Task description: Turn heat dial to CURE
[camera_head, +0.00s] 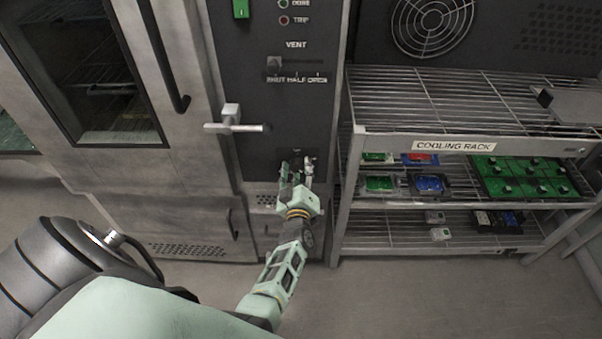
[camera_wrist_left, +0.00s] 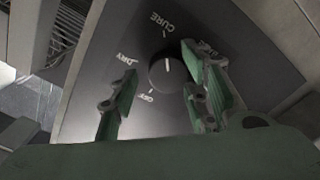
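The heat dial (camera_wrist_left: 168,73) is a dark round knob on a dark panel in the left wrist view. The labels CURE, DRY and OFF stand around it, with a fourth label partly covered by a finger. Its white mark points up in the picture, toward the CURE side; I cannot tell if it lines up exactly. My left gripper (camera_wrist_left: 160,66) is open, one finger on each side of the dial in the picture. I cannot tell if the fingers touch it. In the head view my left gripper (camera_head: 296,170) is at the lower panel and hides the dial. My right gripper is not in view.
A handle (camera_head: 232,127) sticks out from the oven just above my left gripper. The vent control (camera_head: 274,65) is higher on the panel. The cooling rack (camera_head: 450,146), with several trays and parts, stands close to the right. Open floor lies in front.

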